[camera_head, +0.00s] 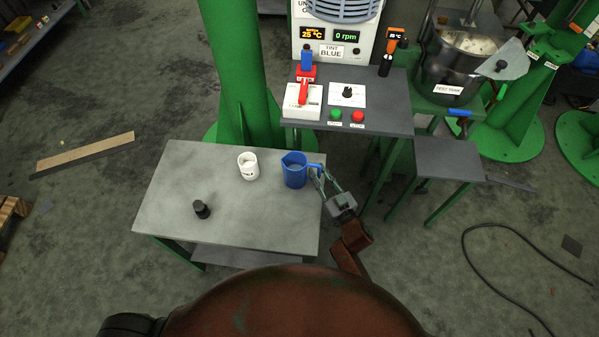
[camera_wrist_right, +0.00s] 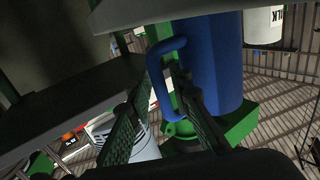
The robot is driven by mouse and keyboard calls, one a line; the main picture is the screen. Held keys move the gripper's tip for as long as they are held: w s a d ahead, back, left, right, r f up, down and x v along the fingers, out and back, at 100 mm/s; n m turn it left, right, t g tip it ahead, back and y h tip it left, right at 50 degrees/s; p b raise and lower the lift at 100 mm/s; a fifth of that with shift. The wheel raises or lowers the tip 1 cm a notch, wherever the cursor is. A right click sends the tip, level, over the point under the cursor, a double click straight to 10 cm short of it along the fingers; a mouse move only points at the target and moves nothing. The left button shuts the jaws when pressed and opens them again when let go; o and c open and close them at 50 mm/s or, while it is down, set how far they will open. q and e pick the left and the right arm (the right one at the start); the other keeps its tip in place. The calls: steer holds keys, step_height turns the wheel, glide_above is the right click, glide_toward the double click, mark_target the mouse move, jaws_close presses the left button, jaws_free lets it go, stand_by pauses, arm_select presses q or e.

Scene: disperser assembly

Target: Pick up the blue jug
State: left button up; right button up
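The blue jug (camera_head: 294,171) stands upright on the near grey table (camera_head: 175,225), close to its right edge. Its handle points right, towards my right gripper (camera_head: 321,179). In the right wrist view the jug's body (camera_wrist_right: 215,60) fills the upper middle, and its handle (camera_wrist_right: 157,72) lies by the fingertips. There the two fingers of my right gripper (camera_wrist_right: 165,85) are apart, one on each side of the handle's lower part. Whether a finger touches the handle cannot be told. My left gripper is not in view.
A white cup (camera_head: 248,167) stands left of the jug, and a small black object (camera_head: 202,209) is nearer the table's front. Behind stands a higher grey bench (camera_head: 390,120) with switches and a machine. A green column (camera_head: 240,70) rises behind the table. The table's left part is clear.

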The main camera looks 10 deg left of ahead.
steer(key=shift+c, duration=0.4)
jaws_close()
steer(key=shift+r, duration=0.15)
